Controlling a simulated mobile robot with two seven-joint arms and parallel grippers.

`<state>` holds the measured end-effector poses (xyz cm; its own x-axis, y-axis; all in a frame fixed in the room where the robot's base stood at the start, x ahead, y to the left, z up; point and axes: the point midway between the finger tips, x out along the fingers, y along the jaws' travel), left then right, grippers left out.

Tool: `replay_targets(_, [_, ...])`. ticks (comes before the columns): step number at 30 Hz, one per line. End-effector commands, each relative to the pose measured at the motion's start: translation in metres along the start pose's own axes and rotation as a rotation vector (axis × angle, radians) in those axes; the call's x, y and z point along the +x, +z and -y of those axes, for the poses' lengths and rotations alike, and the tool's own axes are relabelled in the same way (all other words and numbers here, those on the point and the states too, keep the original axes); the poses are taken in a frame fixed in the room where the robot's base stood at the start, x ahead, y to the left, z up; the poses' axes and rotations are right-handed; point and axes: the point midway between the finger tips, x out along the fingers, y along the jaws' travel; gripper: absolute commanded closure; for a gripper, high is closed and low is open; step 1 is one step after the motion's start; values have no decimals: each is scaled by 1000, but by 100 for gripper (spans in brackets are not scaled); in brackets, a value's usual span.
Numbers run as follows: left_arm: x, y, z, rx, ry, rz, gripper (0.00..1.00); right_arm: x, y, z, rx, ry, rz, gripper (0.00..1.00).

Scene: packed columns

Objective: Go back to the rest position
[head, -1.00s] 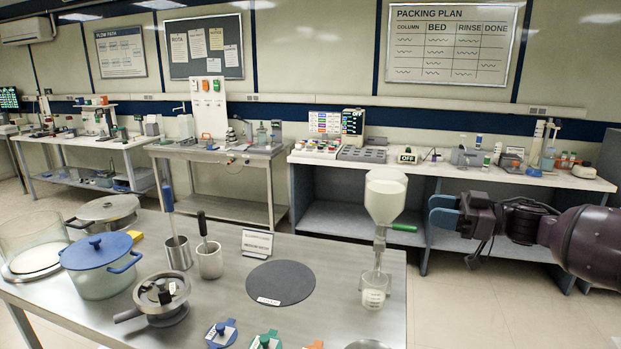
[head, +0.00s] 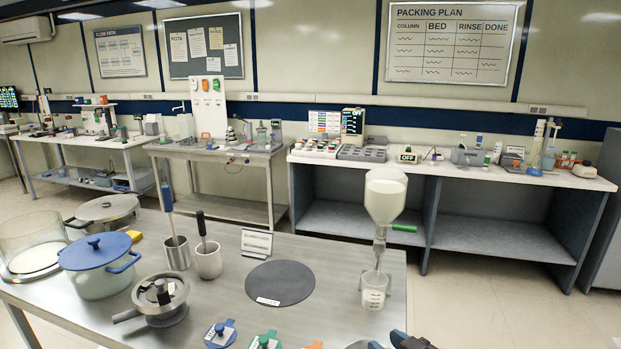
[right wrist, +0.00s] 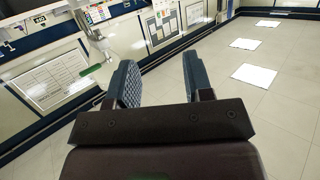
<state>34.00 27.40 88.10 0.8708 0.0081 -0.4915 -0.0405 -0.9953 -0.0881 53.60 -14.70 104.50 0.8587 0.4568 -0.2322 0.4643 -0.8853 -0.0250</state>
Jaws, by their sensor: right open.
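My right gripper shows at the bottom edge of the head view (head: 400,340), low by the right end of the steel table (head: 330,262). In the right wrist view its two blue-padded fingers (right wrist: 160,85) stand wide apart with nothing between them. My left gripper is in neither view. On the table's right end stands a white-filled funnel (head: 386,195) with a green-handled valve, above a clear beaker (head: 374,290).
A long bench (head: 460,172) stands behind.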

Motion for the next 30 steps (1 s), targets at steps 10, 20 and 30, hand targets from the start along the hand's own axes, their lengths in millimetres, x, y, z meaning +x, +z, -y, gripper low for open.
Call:
replay_targets(10, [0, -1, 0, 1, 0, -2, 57, -107, 78, -2, 102, 289, 409, 53])
replay_targets(20, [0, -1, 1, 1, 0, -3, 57, -206, 125, 1, 180, 407, 748, 53])
replay_targets(30, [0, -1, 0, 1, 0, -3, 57, -270, 145, 12, 241, 442, 951, 53])
